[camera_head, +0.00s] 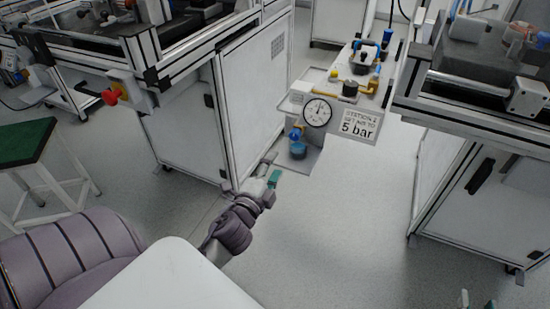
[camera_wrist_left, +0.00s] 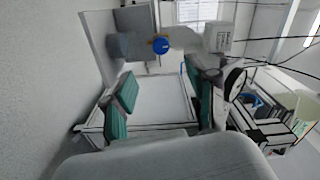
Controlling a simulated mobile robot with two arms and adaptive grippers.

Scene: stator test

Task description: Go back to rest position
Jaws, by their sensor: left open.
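My left gripper (camera_head: 271,170) reaches out over the floor in the middle of the head view, below the pressure gauge station. It is open and empty. Its two teal finger pads stand apart in the left wrist view (camera_wrist_left: 160,97), with nothing between them. Only the fingertips of my right gripper (camera_head: 477,302) show at the bottom right edge of the head view. They stand apart with nothing seen between them; the rest of it is out of the frame.
A pressure gauge (camera_head: 317,112) and a "5 bar" sign (camera_head: 358,126) hang on the station ahead. Framed cabinets stand left (camera_head: 180,125) and right (camera_head: 480,205). A red knob (camera_head: 110,97) juts out at left, near a green-topped stool (camera_head: 25,140). The floor between the cabinets is clear.

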